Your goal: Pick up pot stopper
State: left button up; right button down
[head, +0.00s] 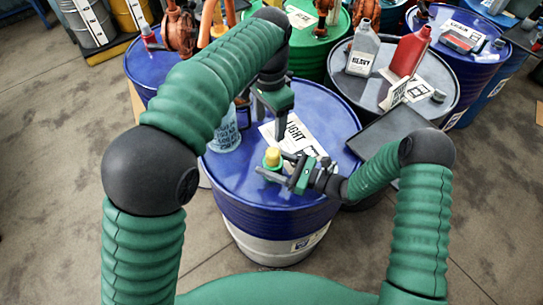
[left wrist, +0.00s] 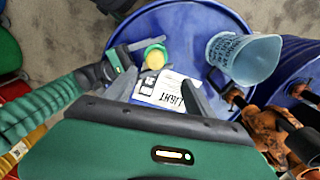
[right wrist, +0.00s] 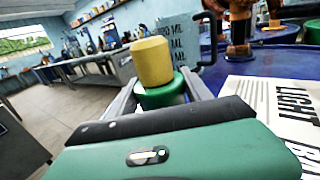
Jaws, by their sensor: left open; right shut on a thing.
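The yellow pot stopper (head: 272,155) sits on top of a small green pot (head: 271,165) over the blue drum. In the right wrist view, the yellow stopper (right wrist: 152,62) stands upright on the green pot (right wrist: 161,96). My right gripper (head: 283,172) is shut on the green pot, with a finger on each side below the stopper. My left gripper (head: 277,132) is open and empty, pointing down above the drum behind the stopper. In the left wrist view, the stopper (left wrist: 155,58) is beyond the open left fingers (left wrist: 160,92), apart from them.
The blue drum (head: 245,185) carries a paper marked LIGHT (head: 296,136) and a clear blue measuring jug (head: 226,133) at its left. A dark drum (head: 340,85) to the right holds a grey bottle (head: 362,50) and a red bottle (head: 409,50). More drums stand behind.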

aim_at(272, 152)
pick_arm(q)
jog(key=shift+m, duration=0.3)
jog(key=f, duration=1.2)
jog(key=shift+s+d+f, duration=0.15)
jog(key=shift+s+d, duration=0.05)
jog(key=shift+s, duration=0.15)
grip_shut()
notch_tip(272, 152, up, 10)
jog(key=shift+r, duration=0.1)
jog(key=shift+w, duration=0.1)
pick_arm(e)
jog(key=shift+c, duration=2)
grip_release()
jog(key=shift+a, duration=0.1)
pick_arm(q)
jog(key=shift+d, duration=0.1)
pick_arm(e)
jog(key=v, duration=1.1)
jog(key=shift+d+f, duration=0.1)
jog(key=shift+d, duration=0.3)
jog(key=shift+s+d, duration=0.15)
jog(key=shift+d, duration=0.05)
